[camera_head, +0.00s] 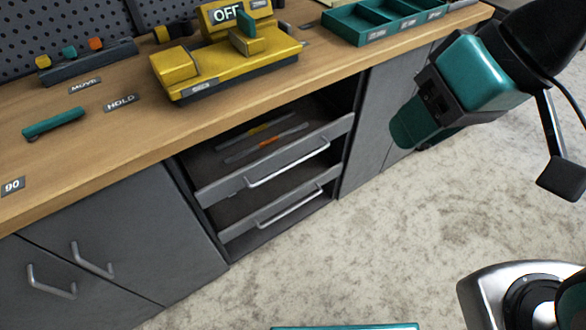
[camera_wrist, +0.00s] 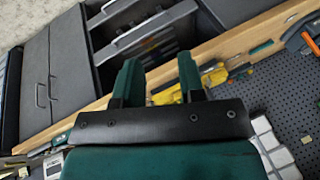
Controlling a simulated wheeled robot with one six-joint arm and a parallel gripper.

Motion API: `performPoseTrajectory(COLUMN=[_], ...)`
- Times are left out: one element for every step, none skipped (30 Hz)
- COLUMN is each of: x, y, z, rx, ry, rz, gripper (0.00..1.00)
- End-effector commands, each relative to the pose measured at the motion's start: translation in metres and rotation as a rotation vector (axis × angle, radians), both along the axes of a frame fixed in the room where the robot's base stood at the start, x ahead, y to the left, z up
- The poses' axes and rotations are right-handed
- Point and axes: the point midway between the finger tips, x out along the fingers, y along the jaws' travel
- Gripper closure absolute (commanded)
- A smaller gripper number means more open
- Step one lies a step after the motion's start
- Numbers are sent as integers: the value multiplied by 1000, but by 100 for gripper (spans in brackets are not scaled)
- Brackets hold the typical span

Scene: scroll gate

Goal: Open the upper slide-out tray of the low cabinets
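The low cabinets under the workbench have an open bay with two grey slide-out trays. The upper tray (camera_head: 232,182) has a silver bar handle (camera_head: 288,164) and its front looks about level with the cabinet fronts. Tools lie inside it. The lower tray (camera_head: 240,229) below has a similar handle and also looks pushed in. My gripper (camera_head: 405,137) is to the right of the bay in the head view, apart from the trays. In the wrist view my gripper (camera_wrist: 159,62) shows two teal fingers spread with an empty gap. The upper tray (camera_wrist: 152,31) appears beyond them.
The wooden worktop (camera_head: 120,130) overhangs the bay and carries a yellow device (camera_head: 225,65) marked OFF, a green bin (camera_head: 385,20) and a teal bar (camera_head: 54,123). Closed cabinet doors (camera_head: 120,230) flank the bay.

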Motion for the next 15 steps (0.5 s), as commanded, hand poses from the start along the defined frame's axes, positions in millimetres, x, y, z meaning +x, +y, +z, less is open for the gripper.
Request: performPoseTrajectory(x=[6, 10, 16, 20, 24, 29, 33, 37, 43, 46, 50, 55, 59, 62, 67], y=[3, 5, 7, 9, 11, 13, 15, 16, 18, 19, 21, 22, 23, 25, 26], z=[-44, -56, -71, -82, -92, -107, -117, -127, -141, -151, -161, -174, -183, -193, -206], rx=[24, 40, 64, 83, 102, 128, 149, 170, 199, 222, 245, 278, 303, 328, 364], ry=[-14, -22, -32, -40, -47, -56, -63, -69, -78, -84, -88, -96, -100, -104, -109], rz=[-56, -94, -145, -181, -217, -264, -299, -333, -379, -412, -445, -487, -517, -547, -588], gripper=[63, 63, 63, 63, 63, 63, 63, 63, 63, 63, 63, 63, 63, 63, 63])
